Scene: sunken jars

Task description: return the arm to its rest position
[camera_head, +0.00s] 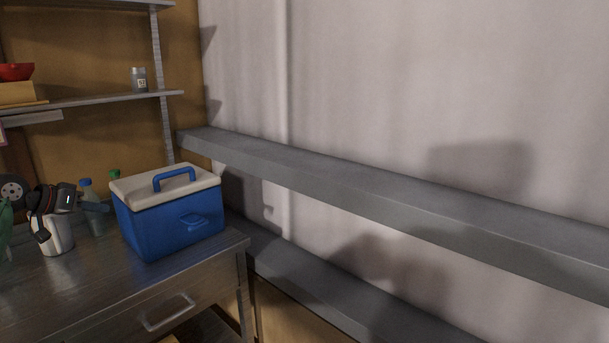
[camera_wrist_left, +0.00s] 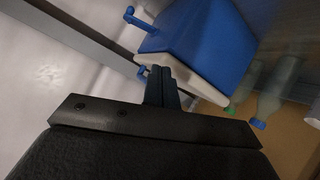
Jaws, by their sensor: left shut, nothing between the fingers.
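My left gripper (camera_head: 103,207) comes in from the left edge of the head view, above the steel worktop (camera_head: 95,285). Its fingers point right, toward the blue cooler box (camera_head: 165,227) with a white lid. In the wrist view the two dark fingers of the left gripper (camera_wrist_left: 159,76) are together with nothing between them. The cooler (camera_wrist_left: 205,38) shows beyond them in that view; I cannot tell the exact gap. My right gripper is in neither view.
A metal pot (camera_head: 60,242) stands below my left wrist. Bottles with a blue cap (camera_head: 86,183) and a green cap (camera_head: 115,174) stand behind the gripper. A small jar (camera_head: 139,80) sits on the upper shelf. A long grey ledge (camera_head: 380,196) runs along the wall at right.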

